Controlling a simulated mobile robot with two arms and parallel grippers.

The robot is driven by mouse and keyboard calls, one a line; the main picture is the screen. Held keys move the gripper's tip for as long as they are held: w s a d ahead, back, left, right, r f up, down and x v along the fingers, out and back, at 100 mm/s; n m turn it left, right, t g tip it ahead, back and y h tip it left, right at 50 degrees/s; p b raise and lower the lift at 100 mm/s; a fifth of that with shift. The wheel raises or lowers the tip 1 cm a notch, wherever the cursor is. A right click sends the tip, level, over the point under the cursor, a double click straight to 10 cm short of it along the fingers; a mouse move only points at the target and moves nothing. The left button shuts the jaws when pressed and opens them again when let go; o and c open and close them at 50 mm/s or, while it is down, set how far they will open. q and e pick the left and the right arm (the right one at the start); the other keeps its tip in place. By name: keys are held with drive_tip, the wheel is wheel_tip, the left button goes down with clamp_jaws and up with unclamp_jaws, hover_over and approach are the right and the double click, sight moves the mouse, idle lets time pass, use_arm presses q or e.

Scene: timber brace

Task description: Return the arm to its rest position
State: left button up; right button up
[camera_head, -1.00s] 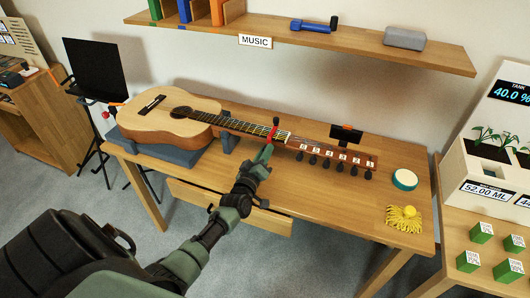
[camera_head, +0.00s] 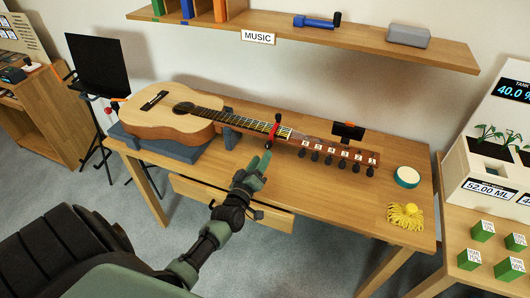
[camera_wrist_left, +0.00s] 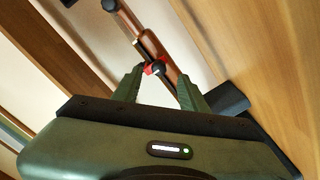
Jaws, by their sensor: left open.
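My left gripper (camera_head: 262,160) is above the front part of the table, just in front of the guitar's neck. In the left wrist view its two fingers (camera_wrist_left: 160,85) stand apart with nothing held between them. The guitar (camera_head: 165,112) lies on its back with its body on a dark blue-grey support. A red clamp-like piece (camera_head: 273,130) sits on the guitar's neck near the headstock, just beyond my fingertips. The red piece also shows past the fingers in the left wrist view (camera_wrist_left: 154,68). My right gripper is not in view.
The wooden table (camera_head: 330,205) has a partly open drawer (camera_head: 230,203) at its front. A green-rimmed round tin (camera_head: 407,177) and a yellow tasselled thing (camera_head: 405,216) lie at the right. A black music stand (camera_head: 97,68) stands left. A shelf (camera_head: 350,42) hangs above.

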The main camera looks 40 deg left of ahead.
use_arm(q)
drive_tip(key=shift+v, duration=1.05)
